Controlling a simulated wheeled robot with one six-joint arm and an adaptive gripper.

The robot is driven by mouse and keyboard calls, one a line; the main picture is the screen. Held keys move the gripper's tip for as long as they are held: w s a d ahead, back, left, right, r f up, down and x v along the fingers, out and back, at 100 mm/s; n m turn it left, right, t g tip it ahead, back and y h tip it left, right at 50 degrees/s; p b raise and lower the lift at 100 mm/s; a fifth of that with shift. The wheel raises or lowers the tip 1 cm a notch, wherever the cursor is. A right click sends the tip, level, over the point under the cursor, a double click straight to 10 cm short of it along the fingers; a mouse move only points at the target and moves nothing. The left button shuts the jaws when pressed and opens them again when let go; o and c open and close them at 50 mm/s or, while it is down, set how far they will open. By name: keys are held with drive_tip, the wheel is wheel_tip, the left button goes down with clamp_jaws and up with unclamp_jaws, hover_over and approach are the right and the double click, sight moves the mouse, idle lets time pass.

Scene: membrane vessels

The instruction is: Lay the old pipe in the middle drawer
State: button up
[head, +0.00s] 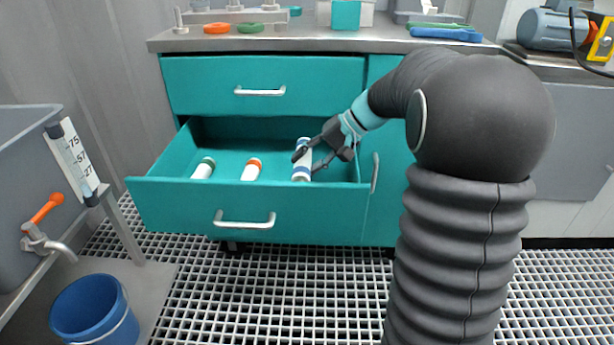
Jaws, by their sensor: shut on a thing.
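A teal drawer (160,208) under the shut top drawer (200,85) is pulled out. My gripper (312,154) is inside its right part, shut on a white pipe with blue bands (301,172). The pipe's near end is low, close behind the drawer's front wall; I cannot tell whether it touches the drawer floor. Two more white pieces lie in the drawer to the left, one with a green end (204,168) and one with an orange end (252,169).
The counter (380,44) above holds an orange ring (216,28), a green ring (250,28) and blue tools (445,34). A grey tank (22,150) with a tap stands left, above a blue bucket (95,312). The grated floor before the drawer is clear.

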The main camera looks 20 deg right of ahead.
drive_tip(key=shift+f+b, duration=0.3)
drive_tip(key=shift+f, duration=1.7)
drive_tip(key=shift+f+b, duration=0.35)
drive_tip(key=shift+f, duration=0.05)
drive_tip(key=shift+f, duration=0.25)
drive_tip(key=o, duration=0.9)
